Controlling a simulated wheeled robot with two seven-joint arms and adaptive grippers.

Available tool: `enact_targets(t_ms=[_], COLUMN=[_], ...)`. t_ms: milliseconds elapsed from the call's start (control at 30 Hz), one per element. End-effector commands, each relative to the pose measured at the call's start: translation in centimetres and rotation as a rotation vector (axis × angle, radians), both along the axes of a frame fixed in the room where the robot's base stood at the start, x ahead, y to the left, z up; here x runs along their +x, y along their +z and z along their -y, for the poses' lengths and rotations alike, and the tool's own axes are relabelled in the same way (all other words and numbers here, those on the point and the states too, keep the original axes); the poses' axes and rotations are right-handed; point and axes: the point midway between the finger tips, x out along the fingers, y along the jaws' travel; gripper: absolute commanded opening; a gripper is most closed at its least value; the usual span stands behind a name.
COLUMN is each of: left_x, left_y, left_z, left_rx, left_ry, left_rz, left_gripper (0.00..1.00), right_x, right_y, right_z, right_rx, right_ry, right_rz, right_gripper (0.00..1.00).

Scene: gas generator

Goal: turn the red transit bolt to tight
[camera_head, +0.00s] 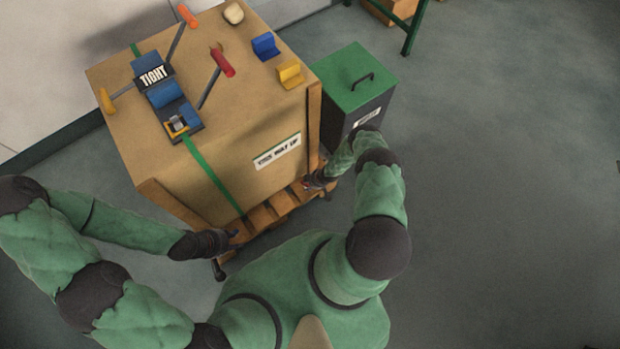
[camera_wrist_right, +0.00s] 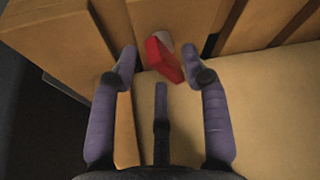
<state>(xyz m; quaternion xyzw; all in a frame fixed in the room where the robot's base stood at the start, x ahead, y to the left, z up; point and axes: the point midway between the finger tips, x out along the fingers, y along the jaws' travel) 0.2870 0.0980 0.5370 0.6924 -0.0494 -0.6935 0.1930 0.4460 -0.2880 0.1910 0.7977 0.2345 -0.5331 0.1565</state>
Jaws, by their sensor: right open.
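The red transit bolt (camera_wrist_right: 163,62) shows in the right wrist view as a red, flat-sided handle in front of a pale round part, near wooden boards. My right gripper (camera_wrist_right: 166,68) is open, with a finger on each side of the red handle; I cannot tell whether either touches it. In the head view my right gripper (camera_head: 314,183) is low at the near right side of the crate, by the pallet. My left gripper (camera_head: 226,240) is near the pallet's near left corner, and its fingers are too small and dark to read.
The large crate (camera_head: 235,120) stands on a wooden pallet (camera_head: 268,212). On top are a TIGHT-labelled strap device (camera_head: 153,76), a red-handled lever (camera_head: 222,62), a blue block (camera_head: 265,46) and a yellow block (camera_head: 290,74). A green-lidded box (camera_head: 350,75) stands close right. Floor further right is clear.

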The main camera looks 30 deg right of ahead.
Motion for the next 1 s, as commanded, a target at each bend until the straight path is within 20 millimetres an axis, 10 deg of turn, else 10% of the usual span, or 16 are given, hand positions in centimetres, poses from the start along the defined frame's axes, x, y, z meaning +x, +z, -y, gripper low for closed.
enact_targets(t_ms=[367, 533, 1000], left_x=[0.0, 0.0, 0.0], left_y=[-0.2, -0.2, 1.2], left_z=[0.0, 0.0, 0.0], left_rx=[0.0, 0.0, 0.0], left_ry=[0.0, 0.0, 0.0], left_rz=[0.0, 0.0, 0.0], left_gripper=[0.4, 0.4, 0.4], right_x=[0.2, 0.1, 0.0], right_y=[-0.3, -0.3, 0.0], right_z=[-0.1, -0.1, -0.2], right_rx=[0.0, 0.0, 0.0], right_ry=[0.001, 0.001, -0.064], right_rz=[0.0, 0.0, -0.001], right_gripper=[0.46, 0.0, 0.0])
